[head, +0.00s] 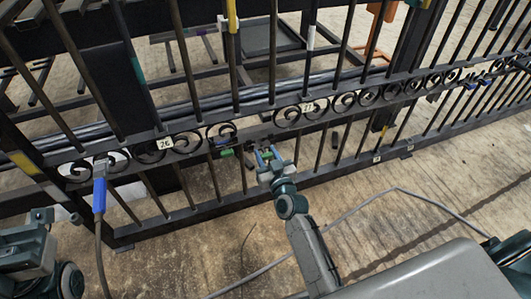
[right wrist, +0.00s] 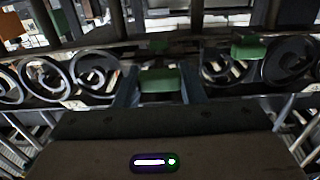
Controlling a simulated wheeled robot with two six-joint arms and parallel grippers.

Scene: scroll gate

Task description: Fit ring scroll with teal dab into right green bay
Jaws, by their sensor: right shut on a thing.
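My right gripper (head: 268,157) is at the gate's scroll band (head: 190,141), in a gap between the scrolls near the "27" label. It is shut on a green block (right wrist: 160,80), which sits between its two fingers in the right wrist view. I cannot make out a ring or a teal dab on what it holds. A second green block (head: 227,152) is just left of the gripper; which bay it marks is unclear. In the right wrist view another green block (right wrist: 248,48) is at the upper right. My left arm (head: 38,245) is at the lower left; its jaws are unclear.
Scrolls (head: 345,100) fill the band to the right of the gap. A blue-handled thing (head: 99,195) with a cable hangs at the band's left. Upright bars (head: 272,50) stand close together.

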